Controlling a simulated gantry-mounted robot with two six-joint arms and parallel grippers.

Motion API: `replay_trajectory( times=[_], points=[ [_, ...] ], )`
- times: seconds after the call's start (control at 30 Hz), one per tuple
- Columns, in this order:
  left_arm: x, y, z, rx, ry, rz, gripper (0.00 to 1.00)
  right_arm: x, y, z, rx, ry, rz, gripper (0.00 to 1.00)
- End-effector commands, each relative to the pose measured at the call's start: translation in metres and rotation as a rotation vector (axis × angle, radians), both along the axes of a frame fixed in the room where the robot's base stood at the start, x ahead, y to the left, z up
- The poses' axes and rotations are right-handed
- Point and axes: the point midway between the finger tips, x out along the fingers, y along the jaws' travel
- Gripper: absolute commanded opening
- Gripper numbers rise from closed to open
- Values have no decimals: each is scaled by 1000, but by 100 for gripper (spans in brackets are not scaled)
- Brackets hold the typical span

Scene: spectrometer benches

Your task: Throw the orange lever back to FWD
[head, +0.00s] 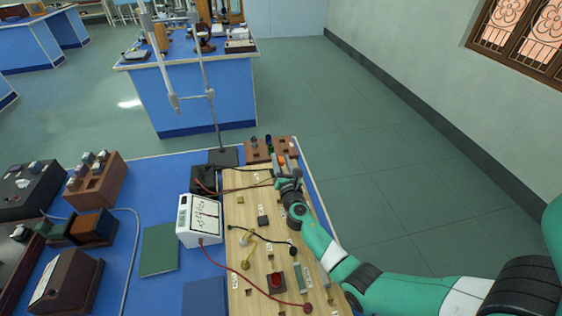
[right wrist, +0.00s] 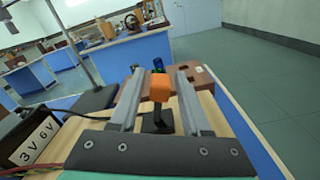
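The orange lever (right wrist: 160,88) has a block-shaped orange handle on a dark stem. In the right wrist view it stands between the two fingers of my right gripper (right wrist: 160,76), with a narrow gap seeming to show on each side. The fingers are apart, so the gripper looks open around the handle. In the head view the lever's orange handle (head: 282,159) shows at the far end of the wooden board (head: 240,182), by my right gripper (head: 284,168). The FWD marking cannot be read. My left gripper is not in view.
A brown block with bottles (head: 258,153) stands just beyond the lever. A white meter (head: 199,220) and a stand with a black base (head: 224,157) are to the left. A red button (head: 275,281) and cables lie on the board. The floor to the right is clear.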

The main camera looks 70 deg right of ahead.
Motion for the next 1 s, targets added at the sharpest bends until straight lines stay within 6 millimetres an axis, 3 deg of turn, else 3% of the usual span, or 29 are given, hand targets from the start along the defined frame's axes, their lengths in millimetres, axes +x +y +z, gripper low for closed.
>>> replay_trajectory(
  times=[0.03, 0.23, 0.77, 0.8, 0.93, 1.0],
  points=[
    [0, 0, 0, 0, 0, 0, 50, 0, 0, 0, 0, 0, 0, 36],
    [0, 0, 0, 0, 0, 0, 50, 0, 0, 0, 0, 0, 0, 0],
    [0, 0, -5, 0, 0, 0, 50, -5, -3, -2, 67, -93, 0, 0],
    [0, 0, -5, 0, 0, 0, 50, -5, -3, -2, 67, -93, 0, 31],
    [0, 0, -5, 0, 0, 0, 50, -5, -3, -2, 66, -93, 0, 54],
    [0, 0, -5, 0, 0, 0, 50, -5, -3, -2, 66, -92, 0, 57]
  ],
)
